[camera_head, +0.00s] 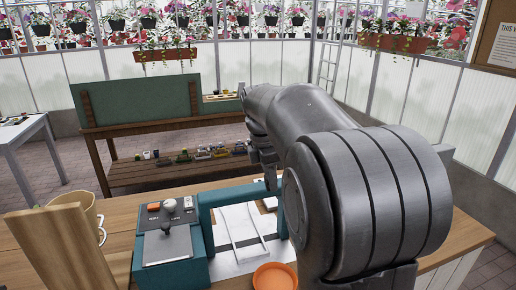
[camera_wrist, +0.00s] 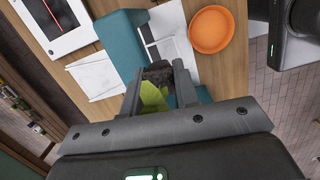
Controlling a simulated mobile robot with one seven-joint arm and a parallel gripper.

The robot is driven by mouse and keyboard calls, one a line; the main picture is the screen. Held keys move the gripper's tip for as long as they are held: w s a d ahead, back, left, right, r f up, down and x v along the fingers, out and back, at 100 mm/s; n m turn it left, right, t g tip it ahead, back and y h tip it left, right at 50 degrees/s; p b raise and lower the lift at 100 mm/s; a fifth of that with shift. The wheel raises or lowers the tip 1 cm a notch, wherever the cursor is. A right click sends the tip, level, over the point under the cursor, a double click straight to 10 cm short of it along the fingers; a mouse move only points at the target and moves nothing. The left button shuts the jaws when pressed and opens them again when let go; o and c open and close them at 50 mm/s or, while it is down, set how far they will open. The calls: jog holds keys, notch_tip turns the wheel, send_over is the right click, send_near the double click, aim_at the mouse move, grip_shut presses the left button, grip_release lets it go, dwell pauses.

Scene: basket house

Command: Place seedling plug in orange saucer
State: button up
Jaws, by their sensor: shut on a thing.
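The orange saucer (camera_head: 274,276) lies on the wooden table at the near edge of the head view, partly cut off by the frame and beside my arm. It shows whole and empty in the wrist view (camera_wrist: 211,30), at the upper right. My gripper (camera_wrist: 159,80) is shut on the seedling plug (camera_wrist: 153,97), which has a bright green part and a dark, soil-like end between the fingers. The saucer is beyond and to the right of the fingertips in the wrist view, apart from the plug. In the head view my arm hides the plug.
A teal frame (camera_head: 207,219) stands over white sheets (camera_head: 238,228) beside the saucer. A teal-and-grey control box (camera_head: 168,245), a tan mug (camera_head: 88,208) and an upright wooden board (camera_head: 60,247) stand to the left. A bench (camera_head: 150,127) with small items is behind.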

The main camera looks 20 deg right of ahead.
jog(key=s+f, duration=0.6)
jog(key=n, duration=0.1)
send_over(277, 283)
notch_tip(277, 283, down, 6)
jog(key=shift+a+f, duration=0.15)
jog(key=shift+f, duration=2.3)
jog(key=shift+a+f, duration=0.15)
jog(key=shift+f, duration=2.3)
jog(key=o, duration=1)
jog(key=shift+r, duration=0.1)
notch_tip(277, 283, up, 7)
jog(key=shift+f, duration=0.1)
